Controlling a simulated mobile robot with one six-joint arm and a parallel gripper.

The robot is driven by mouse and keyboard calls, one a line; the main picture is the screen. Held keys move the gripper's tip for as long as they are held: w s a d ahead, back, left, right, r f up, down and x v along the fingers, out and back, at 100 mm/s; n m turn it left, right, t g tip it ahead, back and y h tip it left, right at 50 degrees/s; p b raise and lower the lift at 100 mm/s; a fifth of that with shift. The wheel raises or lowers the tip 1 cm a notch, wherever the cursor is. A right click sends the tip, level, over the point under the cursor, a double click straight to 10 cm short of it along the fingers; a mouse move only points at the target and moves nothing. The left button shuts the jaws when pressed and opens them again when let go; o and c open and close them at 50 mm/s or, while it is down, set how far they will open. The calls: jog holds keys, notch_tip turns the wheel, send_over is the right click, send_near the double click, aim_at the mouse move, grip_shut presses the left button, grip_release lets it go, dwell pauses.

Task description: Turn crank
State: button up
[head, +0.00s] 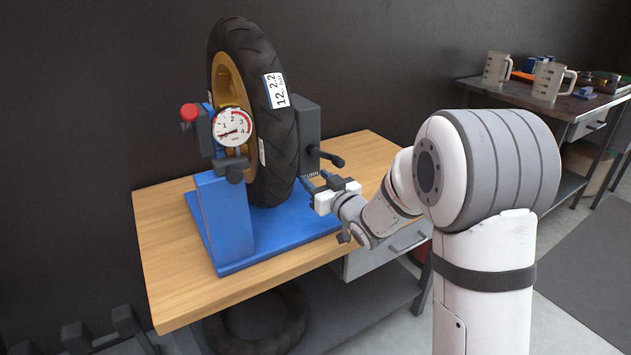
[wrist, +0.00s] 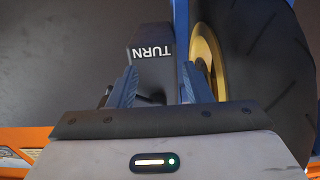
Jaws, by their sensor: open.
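A motorcycle wheel with a black tyre (head: 262,120) and gold rim stands upright in a blue stand (head: 225,215) on the wooden bench. In the wrist view, a dark grey part marked TURN (wrist: 152,50) lies ahead, between the lines of my two fingers. My gripper (head: 314,181) is open and empty, just below the crank handle in the head view; it also shows in the wrist view (wrist: 159,72). Whether a finger touches the crank cannot be told.
A dial gauge (head: 233,124) and a red knob (head: 189,113) are on the wheel's left side. The wooden bench (head: 165,245) is bare at its left. A second bench (head: 480,88) with measuring jugs stands at the back right. A loose tyre (head: 255,325) lies below.

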grip_shut()
dwell(0.4)
dwell(0.9)
jog(key=c, duration=0.9)
grip_release()
jog(key=shift+c, duration=0.2)
jog(key=o, duration=0.9)
jog(key=shift+o, duration=0.2)
jog(key=v, duration=0.8)
jog(key=shift+p, duration=0.4)
jog(key=shift+w, duration=0.1)
